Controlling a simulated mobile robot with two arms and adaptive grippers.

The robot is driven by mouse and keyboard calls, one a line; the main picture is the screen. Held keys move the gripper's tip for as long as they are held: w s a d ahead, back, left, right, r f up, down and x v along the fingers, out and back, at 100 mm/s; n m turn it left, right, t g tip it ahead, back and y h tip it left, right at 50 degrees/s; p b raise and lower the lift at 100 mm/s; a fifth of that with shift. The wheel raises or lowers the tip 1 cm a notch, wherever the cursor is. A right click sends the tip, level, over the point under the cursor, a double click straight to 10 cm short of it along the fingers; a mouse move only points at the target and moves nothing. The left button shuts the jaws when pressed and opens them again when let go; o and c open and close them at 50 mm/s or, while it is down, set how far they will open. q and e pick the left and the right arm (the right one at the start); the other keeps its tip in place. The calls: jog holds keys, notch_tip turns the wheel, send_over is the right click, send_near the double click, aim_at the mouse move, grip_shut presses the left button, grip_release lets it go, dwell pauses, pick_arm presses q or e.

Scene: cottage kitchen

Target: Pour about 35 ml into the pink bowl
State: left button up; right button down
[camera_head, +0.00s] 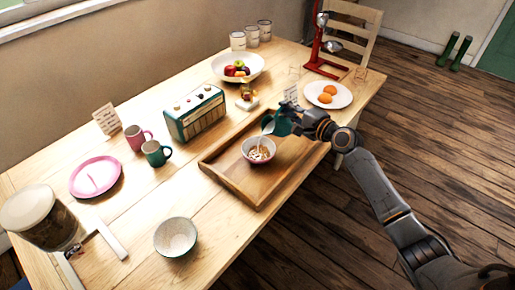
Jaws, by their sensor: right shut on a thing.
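The pink bowl (260,161) stands upright on the wooden tray and holds what looks like cereal with something white. My right gripper (299,123) is shut on a small teal jug (283,125), just above and to the right of the bowl. The jug is tilted, with its mouth toward the bowl. A pale streak shows between the jug's lip and the bowl and looks like a pouring stream. The level inside the jug is hidden. My left gripper is out of view.
The wooden tray (222,180) lies near the table's front edge. A green radio (196,114), pink mug (135,137) and green mug (155,153) stand to its left. A pale bowl (176,238) is nearer. A plate (340,97) with orange food is behind my gripper.

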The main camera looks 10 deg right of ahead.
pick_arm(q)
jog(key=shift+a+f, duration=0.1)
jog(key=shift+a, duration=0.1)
pick_arm(e)
jog(key=shift+w+d, duration=0.1)
jog(key=shift+d, duration=0.1)
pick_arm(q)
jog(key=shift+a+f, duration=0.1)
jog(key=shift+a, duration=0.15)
pick_arm(e)
jog(key=shift+w+d, duration=0.1)
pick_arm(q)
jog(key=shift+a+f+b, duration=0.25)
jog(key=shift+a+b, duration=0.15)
pick_arm(e)
jog(key=shift+n, duration=0.3)
